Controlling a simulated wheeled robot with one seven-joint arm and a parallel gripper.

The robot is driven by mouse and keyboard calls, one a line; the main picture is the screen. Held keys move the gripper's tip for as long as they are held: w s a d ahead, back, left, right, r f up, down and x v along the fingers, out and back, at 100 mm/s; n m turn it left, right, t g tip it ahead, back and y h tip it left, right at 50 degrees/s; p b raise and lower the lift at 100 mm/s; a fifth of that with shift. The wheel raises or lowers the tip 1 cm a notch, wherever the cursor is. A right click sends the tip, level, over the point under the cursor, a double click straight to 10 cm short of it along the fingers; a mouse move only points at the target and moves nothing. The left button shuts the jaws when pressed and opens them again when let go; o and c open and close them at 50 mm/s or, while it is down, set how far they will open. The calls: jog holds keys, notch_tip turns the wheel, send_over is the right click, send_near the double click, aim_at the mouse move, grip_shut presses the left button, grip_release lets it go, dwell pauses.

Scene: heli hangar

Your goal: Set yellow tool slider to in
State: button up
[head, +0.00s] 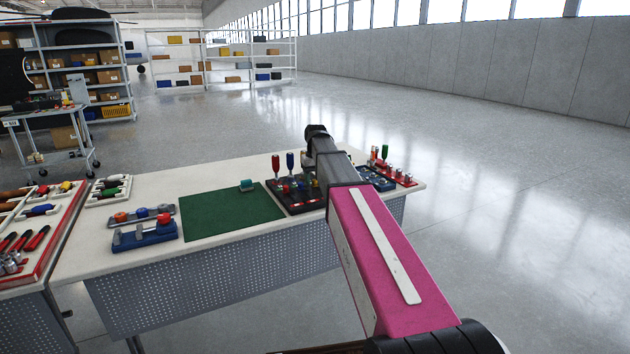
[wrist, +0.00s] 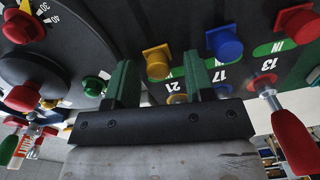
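In the wrist view, the yellow slider knob (wrist: 158,62) stands out from a dark panel (wrist: 130,20), between the tips of my gripper's two green fingers (wrist: 160,75). The fingers are apart with nothing clamped; I cannot tell whether either one touches the knob. A green strip runs beside the yellow knob, partly hidden by the right finger. In the head view, my arm reaches over the dark tool board (head: 297,207) on the bench; my gripper's fingers and the yellow slider cannot be made out there.
In the wrist view, a blue knob (wrist: 224,42) and a red knob (wrist: 298,22) stand right, a green knob (wrist: 93,86) left. A red-handled tool (wrist: 292,138) hangs near at right. In the head view, a green mat (head: 225,215) lies left of the board.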

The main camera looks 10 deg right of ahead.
notch_tip(320, 180, up, 11)
jog(key=shift+d, duration=0.15)
dwell(0.5)
jog(key=shift+f, duration=0.15)
